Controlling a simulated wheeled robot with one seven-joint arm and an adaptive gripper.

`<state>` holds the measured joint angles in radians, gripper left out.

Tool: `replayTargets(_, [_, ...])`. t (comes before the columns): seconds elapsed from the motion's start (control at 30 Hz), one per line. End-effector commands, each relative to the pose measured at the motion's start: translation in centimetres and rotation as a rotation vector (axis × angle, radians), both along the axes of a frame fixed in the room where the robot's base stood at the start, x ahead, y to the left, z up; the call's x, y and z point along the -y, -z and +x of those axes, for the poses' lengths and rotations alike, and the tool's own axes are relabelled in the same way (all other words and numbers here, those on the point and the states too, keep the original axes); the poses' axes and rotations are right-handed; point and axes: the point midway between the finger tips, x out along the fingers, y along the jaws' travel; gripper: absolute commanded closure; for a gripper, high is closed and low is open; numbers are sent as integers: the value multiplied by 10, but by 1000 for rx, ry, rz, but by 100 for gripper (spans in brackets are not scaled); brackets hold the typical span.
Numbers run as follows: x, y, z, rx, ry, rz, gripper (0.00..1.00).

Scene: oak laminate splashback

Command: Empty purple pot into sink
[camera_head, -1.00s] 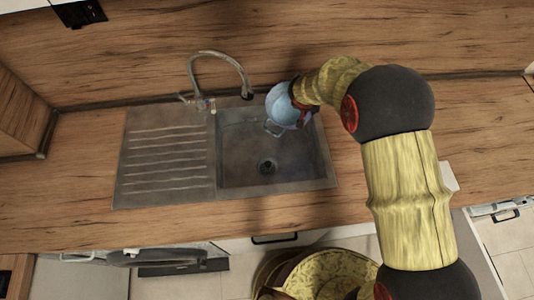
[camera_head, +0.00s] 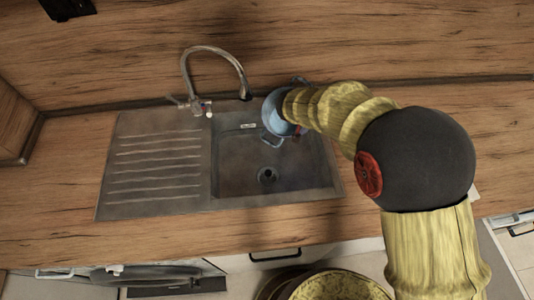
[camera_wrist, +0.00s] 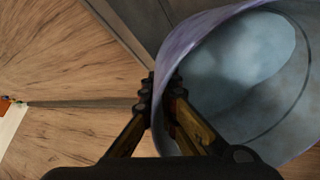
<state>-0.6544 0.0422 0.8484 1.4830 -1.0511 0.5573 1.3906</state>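The pot (camera_head: 274,112) looks bluish in the head view and has a looped handle at its lower side. It is held tilted above the back right part of the sink basin (camera_head: 240,178). In the wrist view the pot (camera_wrist: 215,50) shows a purplish rim and a pale blue inside with a lighter rounded patch; I cannot tell whether that is contents. My gripper (camera_wrist: 162,98) is shut on the pot's rim, one finger on each side of the wall. In the head view my arm mostly hides the gripper.
The faucet (camera_head: 215,50) arches behind the basin, left of the pot. The ribbed drainboard (camera_head: 155,165) lies left of the basin. The wooden splashback (camera_head: 300,40) rises close behind. Bare counter (camera_head: 60,190) lies at the left.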

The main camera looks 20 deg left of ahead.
Motion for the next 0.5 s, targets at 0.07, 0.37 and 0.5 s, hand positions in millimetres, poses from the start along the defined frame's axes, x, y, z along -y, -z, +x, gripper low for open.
replayTargets(0.07, [-1, 0, 0, 15, -2, -1, 100])
replayTargets(0.37, [-2, 3, -2, 54, -1, -10, 100])
replayTargets(0.5, [-2, 3, -3, 73, 0, -16, 100])
